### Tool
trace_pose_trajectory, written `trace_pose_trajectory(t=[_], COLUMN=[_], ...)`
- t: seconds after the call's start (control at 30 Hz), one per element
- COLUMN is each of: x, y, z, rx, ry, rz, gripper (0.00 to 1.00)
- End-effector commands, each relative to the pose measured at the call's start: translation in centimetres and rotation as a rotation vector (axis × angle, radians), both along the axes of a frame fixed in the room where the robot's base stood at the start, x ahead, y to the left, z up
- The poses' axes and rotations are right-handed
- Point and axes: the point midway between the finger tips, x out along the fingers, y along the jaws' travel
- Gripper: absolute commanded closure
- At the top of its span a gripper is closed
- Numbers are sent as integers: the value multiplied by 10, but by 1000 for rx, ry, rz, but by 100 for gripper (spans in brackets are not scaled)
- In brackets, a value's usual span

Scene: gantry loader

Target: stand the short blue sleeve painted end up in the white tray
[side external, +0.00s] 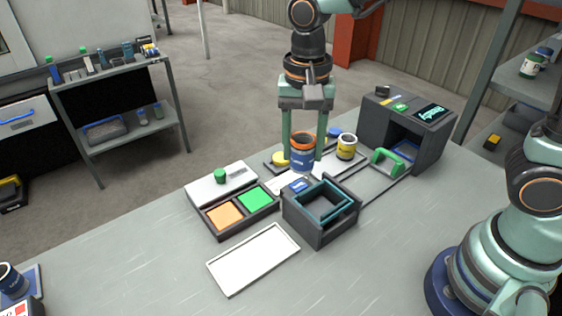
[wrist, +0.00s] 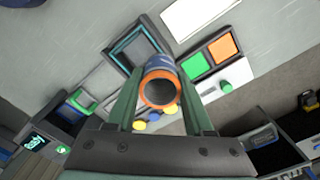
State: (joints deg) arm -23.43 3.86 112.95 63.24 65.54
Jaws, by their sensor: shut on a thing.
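The short blue sleeve (side external: 303,158) has an orange painted end facing up. My gripper (side external: 304,150) is shut on it, one finger on each side, and holds it upright behind the dark square holder. In the wrist view the sleeve's orange rim (wrist: 160,88) and dark hollow show between the fingers of my gripper (wrist: 158,95). The white tray (side external: 253,259) lies flat and empty at the front of the bench. It also shows in the wrist view (wrist: 200,15) at the top. The sleeve's lower end is partly hidden, so its clearance is unclear.
A dark square holder with a teal inner rim (side external: 321,211) stands between sleeve and tray. A panel with orange and green squares (side external: 240,209) is to its left. A yellow can (side external: 347,147) is close right of the sleeve. A grey machine (side external: 406,125) stands behind.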

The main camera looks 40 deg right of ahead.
Motion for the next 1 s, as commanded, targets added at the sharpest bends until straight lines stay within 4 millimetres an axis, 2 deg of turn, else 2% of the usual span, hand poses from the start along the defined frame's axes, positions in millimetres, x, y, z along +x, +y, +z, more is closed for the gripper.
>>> trace_pose_trajectory(t=[0.03, 0.2, 0.4, 0.67, 1.0], x=[-1, -2, -8, -9, -9], y=[13, 48, 70, 73, 73], z=[-17, -63, -94, -109, -138], rx=[-4, -3, -1, 0, -1], ry=[9, 6, 1, 0, 1], rz=[8, 7, 3, -1, 0], gripper=[100, 100, 100, 100, 100])
